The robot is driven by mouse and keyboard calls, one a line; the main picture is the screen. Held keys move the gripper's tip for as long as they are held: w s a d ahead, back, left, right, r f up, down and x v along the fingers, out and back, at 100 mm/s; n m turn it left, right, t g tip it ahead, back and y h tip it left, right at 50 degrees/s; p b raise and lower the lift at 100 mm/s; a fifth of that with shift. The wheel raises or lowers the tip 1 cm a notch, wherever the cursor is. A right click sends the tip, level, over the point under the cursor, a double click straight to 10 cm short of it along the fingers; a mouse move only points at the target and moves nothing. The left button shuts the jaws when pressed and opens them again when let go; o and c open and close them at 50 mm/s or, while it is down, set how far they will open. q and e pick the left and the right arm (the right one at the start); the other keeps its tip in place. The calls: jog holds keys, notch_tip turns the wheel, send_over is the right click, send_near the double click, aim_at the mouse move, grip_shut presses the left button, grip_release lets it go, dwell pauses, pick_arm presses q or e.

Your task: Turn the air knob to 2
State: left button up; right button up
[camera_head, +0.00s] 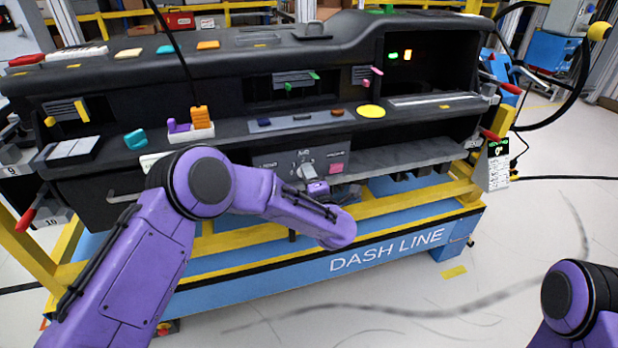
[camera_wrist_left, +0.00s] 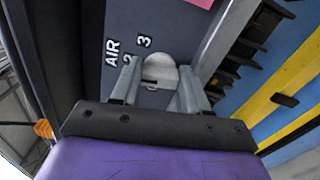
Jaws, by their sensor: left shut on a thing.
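The air knob (camera_head: 305,171) is a small light grey dial on the lower middle panel (camera_head: 272,161) of the dashboard, under the AIR label. In the left wrist view the round knob (camera_wrist_left: 160,68) lies between the two grey fingers of my left gripper (camera_wrist_left: 156,86), which is shut on it. The numbers 2 and 3 show just left of and above the knob; the 2 is partly covered by a finger. I cannot tell which number the knob points at.
A pink block (camera_head: 336,168) sits right of the knob on the panel. An orange and purple item (camera_head: 200,118) and a yellow disc (camera_head: 371,111) are on the ledge above. The yellow and blue DASH LINE stand (camera_head: 400,238) runs below. The floor in front is mostly clear.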

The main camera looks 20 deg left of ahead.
pick_arm(q)
jog(key=shift+m, duration=0.6)
jog(key=o, duration=1)
jog(key=shift+d, duration=0.1)
jog(key=shift+o, duration=0.3)
jog(key=shift+s, duration=0.1)
jog(key=shift+f, duration=0.1)
